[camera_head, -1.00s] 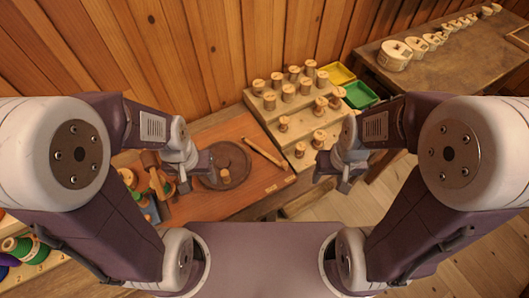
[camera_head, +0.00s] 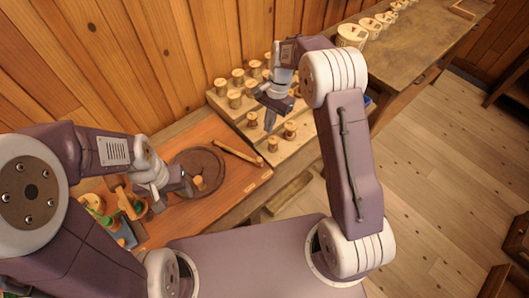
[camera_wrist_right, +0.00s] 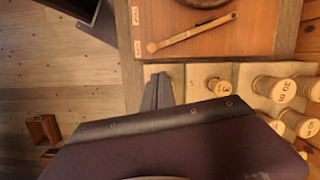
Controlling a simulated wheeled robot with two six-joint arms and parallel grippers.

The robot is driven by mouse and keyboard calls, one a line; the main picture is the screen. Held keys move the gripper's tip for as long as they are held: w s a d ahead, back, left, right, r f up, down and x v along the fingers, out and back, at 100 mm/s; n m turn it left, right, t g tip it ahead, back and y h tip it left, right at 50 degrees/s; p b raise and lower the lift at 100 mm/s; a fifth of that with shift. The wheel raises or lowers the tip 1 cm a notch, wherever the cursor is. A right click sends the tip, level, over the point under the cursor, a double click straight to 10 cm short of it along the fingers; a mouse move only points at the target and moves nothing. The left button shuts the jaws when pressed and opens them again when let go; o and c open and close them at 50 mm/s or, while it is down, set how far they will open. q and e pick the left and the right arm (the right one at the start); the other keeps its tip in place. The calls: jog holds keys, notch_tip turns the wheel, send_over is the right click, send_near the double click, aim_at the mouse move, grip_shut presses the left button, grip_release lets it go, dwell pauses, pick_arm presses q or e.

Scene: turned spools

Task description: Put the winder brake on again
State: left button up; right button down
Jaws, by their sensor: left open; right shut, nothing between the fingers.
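The winder (camera_head: 125,208), a wooden device with green thread and a bluish part, sits at the left end of the orange-brown work board, partly hidden by my left arm. I cannot make out its brake or how it is set. My left gripper (camera_head: 181,186) is open and empty, just right of the winder and at the left edge of the dark round plate (camera_head: 215,163). My right gripper (camera_head: 271,118) is shut and empty over the stepped spool rack; its closed fingers also show in the right wrist view (camera_wrist_right: 158,92).
A wooden stick (camera_head: 238,152) lies on the board. The pale rack (camera_head: 285,150) holds several spools. A bench (camera_head: 420,45) with labelled pale drums stands at the back right.

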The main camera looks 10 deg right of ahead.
jog(key=shift+s+f, duration=0.45)
jog(key=shift+f, duration=0.35)
jog(key=x, duration=1)
jog(key=shift+p, duration=0.35)
jog(key=shift+s, duration=0.15)
